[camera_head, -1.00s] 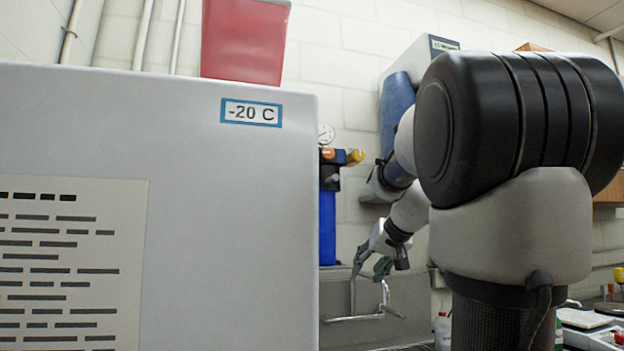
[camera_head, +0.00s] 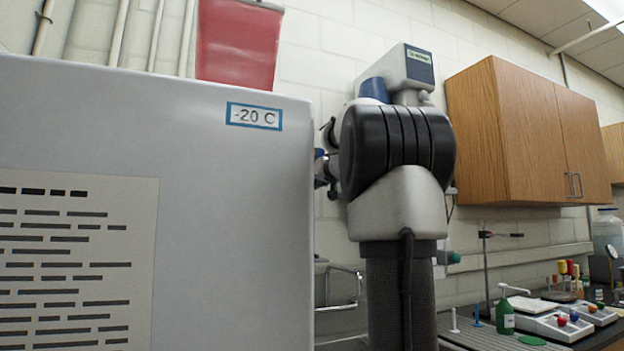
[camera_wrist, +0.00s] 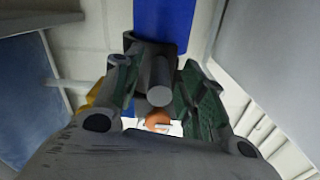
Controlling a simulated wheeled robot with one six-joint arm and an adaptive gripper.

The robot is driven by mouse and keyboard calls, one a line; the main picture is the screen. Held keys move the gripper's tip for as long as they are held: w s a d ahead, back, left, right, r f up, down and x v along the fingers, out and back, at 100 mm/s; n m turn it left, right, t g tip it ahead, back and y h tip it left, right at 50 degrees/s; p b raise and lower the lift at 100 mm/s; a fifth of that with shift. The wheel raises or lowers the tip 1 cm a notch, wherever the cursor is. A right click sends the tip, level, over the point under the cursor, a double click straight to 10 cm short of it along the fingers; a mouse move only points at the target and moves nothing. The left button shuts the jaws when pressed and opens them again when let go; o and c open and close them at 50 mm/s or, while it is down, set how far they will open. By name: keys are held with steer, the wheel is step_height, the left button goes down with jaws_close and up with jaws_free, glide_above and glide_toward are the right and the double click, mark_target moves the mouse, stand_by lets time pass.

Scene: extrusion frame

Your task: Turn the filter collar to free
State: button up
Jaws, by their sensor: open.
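In the wrist view my gripper (camera_wrist: 152,70) is open. Its dark green-grey fingers stand on the left and right of a dark grey filter head (camera_wrist: 153,62) with a round grey stub. A blue filter bowl (camera_wrist: 163,22) runs off the top edge, and an orange knob (camera_wrist: 157,121) shows below the stub. The fingers look very close to the head; I cannot tell whether they touch it. The collar itself is not clearly distinguishable. In the head view my gripper and most of the filter are hidden behind the freezer and my arm.
A grey freezer (camera_head: 230,200) labelled -20 C fills the left of the head view, with a red bin (camera_head: 238,45) above it. A wooden wall cabinet (camera_head: 530,130) hangs at the right. The bench below holds a green bottle (camera_head: 505,316) and small instruments (camera_head: 560,322).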

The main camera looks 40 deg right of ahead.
steer(key=shift+w+d, duration=0.15)
steer(key=shift+w, duration=0.5)
steer(key=shift+c, duration=0.2)
jaws_close()
steer(key=shift+d, duration=0.15)
